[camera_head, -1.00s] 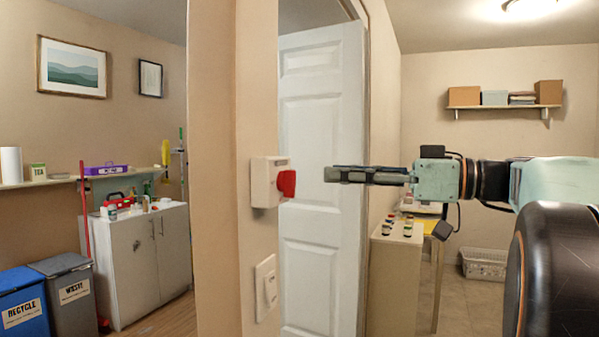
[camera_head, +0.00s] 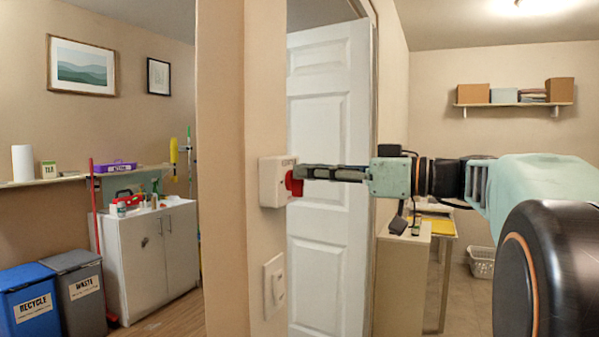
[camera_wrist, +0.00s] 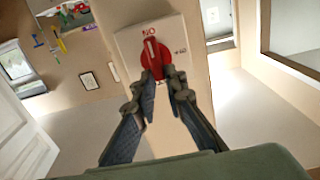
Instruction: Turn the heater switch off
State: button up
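The heater switch is a white box (camera_head: 270,182) on the end face of the wall, with a round red knob (camera_head: 290,183) facing right. In the wrist view the red knob (camera_wrist: 155,60) shows on the white plate (camera_wrist: 175,35), with a white mark on it pointing at lettering that reads like an upside-down "ON". My gripper (camera_head: 303,172) reaches in from the right, its tips at the knob. In the wrist view my gripper (camera_wrist: 161,82) has its two fingers apart, tips at the knob's lower edge. I cannot tell whether they touch it.
A white wall switch (camera_head: 275,285) sits below the heater switch. A white door (camera_head: 325,150) stands behind my gripper. A cabinet (camera_head: 400,285) stands below my arm. Recycle (camera_head: 28,300) and waste (camera_head: 78,290) bins stand far left.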

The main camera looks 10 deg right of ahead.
grip_shut()
jog(key=shift+w+d+f+m+p, duration=0.25)
jog(key=shift+m+p, duration=0.55)
jog(key=shift+m, duration=2.2)
jog(key=shift+w+d+f+m+p, duration=0.15)
jog(key=shift+w+f+m+p, duration=0.45)
jog(key=shift+m, duration=2.4)
jog(key=shift+s+d+f+m+p, duration=0.15)
jog(key=shift+m+p, duration=0.85)
jog(key=shift+m, duration=2)
jog(key=shift+w, duration=0.1)
jog(key=o, duration=0.6)
grip_release()
